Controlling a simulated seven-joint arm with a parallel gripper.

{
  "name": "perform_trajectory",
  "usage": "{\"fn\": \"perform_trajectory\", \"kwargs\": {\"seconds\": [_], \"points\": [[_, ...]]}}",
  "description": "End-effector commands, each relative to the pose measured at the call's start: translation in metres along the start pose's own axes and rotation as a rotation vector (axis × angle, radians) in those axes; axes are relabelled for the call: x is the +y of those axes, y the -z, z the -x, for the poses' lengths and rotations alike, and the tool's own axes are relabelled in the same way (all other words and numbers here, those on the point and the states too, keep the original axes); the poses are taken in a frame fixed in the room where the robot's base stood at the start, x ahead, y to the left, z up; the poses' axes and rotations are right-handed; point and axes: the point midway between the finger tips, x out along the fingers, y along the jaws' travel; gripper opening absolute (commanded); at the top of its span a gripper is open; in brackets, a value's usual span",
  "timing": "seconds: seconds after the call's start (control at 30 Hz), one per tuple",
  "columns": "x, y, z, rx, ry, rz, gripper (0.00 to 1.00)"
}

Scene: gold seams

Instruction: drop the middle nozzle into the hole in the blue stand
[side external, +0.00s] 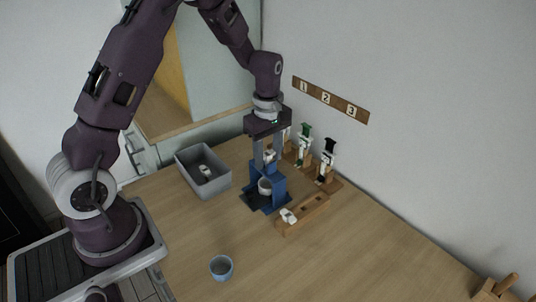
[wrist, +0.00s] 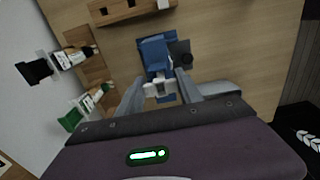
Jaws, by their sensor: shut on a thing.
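My gripper (side external: 268,156) points down over the blue stand (side external: 281,188) and is shut on a small white nozzle (side external: 269,157). In the wrist view the nozzle (wrist: 160,90) sits between my gripper's fingers (wrist: 161,92), with the blue stand (wrist: 153,50) just beyond and beneath it. The stand's hole is not clearly seen, and I cannot tell whether the nozzle touches the stand. A white cup-like part (side external: 264,186) sits within the stand, below the nozzle. A wooden block with dark holes (side external: 309,210) lies right of the stand, with another white nozzle (side external: 288,215) at its near end.
A grey bin (side external: 190,157) holding a white piece (side external: 205,171) stands left of the stand. Bottles with green (side external: 305,130) and black (side external: 329,146) tops stand by the wall under a numbered strip (side external: 330,99). A blue cup (side external: 221,268) stands in front.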

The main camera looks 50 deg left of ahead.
Motion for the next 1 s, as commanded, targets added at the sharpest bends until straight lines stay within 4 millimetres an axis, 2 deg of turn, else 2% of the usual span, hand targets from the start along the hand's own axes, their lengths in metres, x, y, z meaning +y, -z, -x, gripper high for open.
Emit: {"fn": "perform_trajectory", "kwargs": {"seconds": [1.0], "points": [[0.000,0.000,-0.024,-0.001,0.001,0.001,0.05]]}}
